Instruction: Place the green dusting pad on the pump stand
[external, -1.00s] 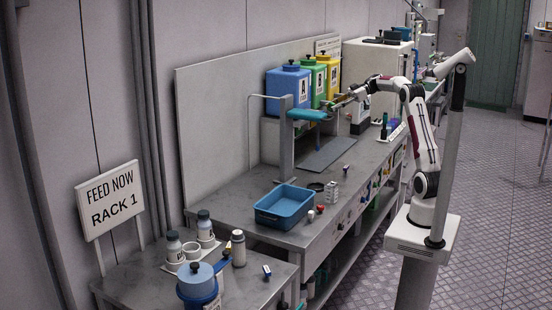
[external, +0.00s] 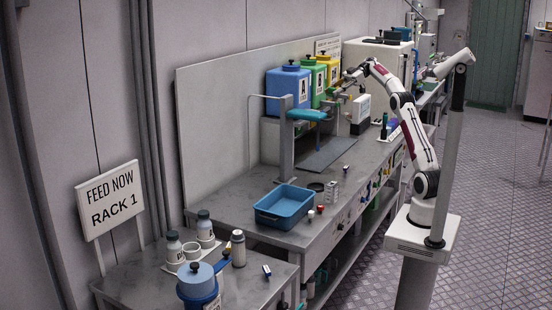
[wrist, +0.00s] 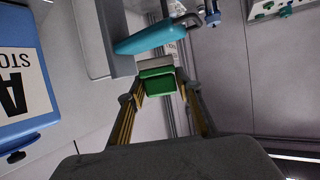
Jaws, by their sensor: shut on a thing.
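The green dusting pad (wrist: 157,82) is between my fingertips in the wrist view. My gripper (wrist: 160,92) is shut on it and holds it in the air. In the external view my gripper (external: 340,92) is small, in front of the coloured canisters and above the bench. What looks like the pump stand is a grey upright (external: 287,145) with a teal head (external: 307,115) and a flat grey plate (external: 328,153) beside it. The teal head also shows just beyond the pad in the wrist view (wrist: 150,38). Whether the pad touches anything there cannot be told.
Blue (external: 287,87), green (external: 317,82) and yellow (external: 333,70) canisters stand behind the stand, close to my gripper. A blue tray (external: 284,207) and small items lie nearer on the bench. A white box (external: 359,112) stands to the right.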

